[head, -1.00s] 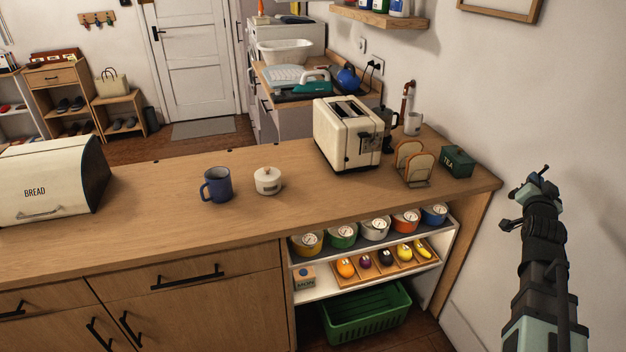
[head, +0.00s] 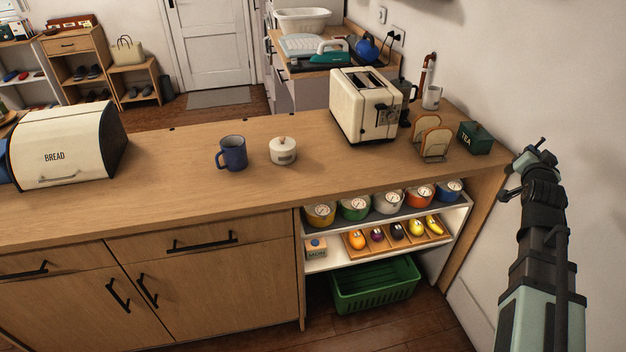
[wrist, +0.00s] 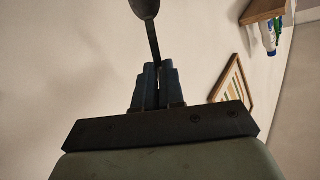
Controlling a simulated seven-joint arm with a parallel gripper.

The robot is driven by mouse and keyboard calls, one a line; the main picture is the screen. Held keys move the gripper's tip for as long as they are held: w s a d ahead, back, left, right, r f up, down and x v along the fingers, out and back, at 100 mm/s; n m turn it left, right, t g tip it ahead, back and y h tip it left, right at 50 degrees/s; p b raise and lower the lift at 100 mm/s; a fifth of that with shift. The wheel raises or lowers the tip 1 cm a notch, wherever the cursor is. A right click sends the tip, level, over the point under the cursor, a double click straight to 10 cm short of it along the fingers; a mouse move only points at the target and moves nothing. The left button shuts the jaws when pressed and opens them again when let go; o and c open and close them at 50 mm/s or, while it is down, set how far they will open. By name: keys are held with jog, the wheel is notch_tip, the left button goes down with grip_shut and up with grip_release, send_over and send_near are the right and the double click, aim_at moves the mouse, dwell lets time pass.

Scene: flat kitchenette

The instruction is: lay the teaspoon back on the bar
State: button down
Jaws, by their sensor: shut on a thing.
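In the wrist view my gripper (wrist: 154,75) is shut on the dark handle of the teaspoon (wrist: 147,10). The spoon's bowl points away from the fingers and is cut by the top edge of that view. In the head view my gripper (head: 528,160) is raised at the right, in front of the white wall and off the bar's right end. The spoon is too small there to make out well. The wooden bar (head: 180,195) runs across the view, left of my gripper.
The front of the bar top is clear. Open shelves (head: 385,225) lie below.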

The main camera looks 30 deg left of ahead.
jog(key=s+a+r+n+g+y, duration=0.3)
jog(key=s+a, duration=0.4)
jog(key=a, duration=1.5)
jog(key=s+a+r+n+g+y, duration=0.1)
jog(key=s+a+r+n+g, duration=0.4)
jog(key=a, duration=1.6)
jog(key=s+a+n+g+y, duration=0.25)
jog(key=s+a, duration=0.55)
jog(key=a, duration=1.4)
jog(key=s+a+f+g, duration=0.15)
jog(key=s+a, duration=0.35)
jog(key=a, duration=0.5)
jog(key=n+g+h, duration=0.2)
jog(key=g+h, duration=0.3)
jog(key=h, duration=0.3)
send_over(248, 187)
notch_tip(248, 187, down, 10)
jog(key=shift+f, duration=5)
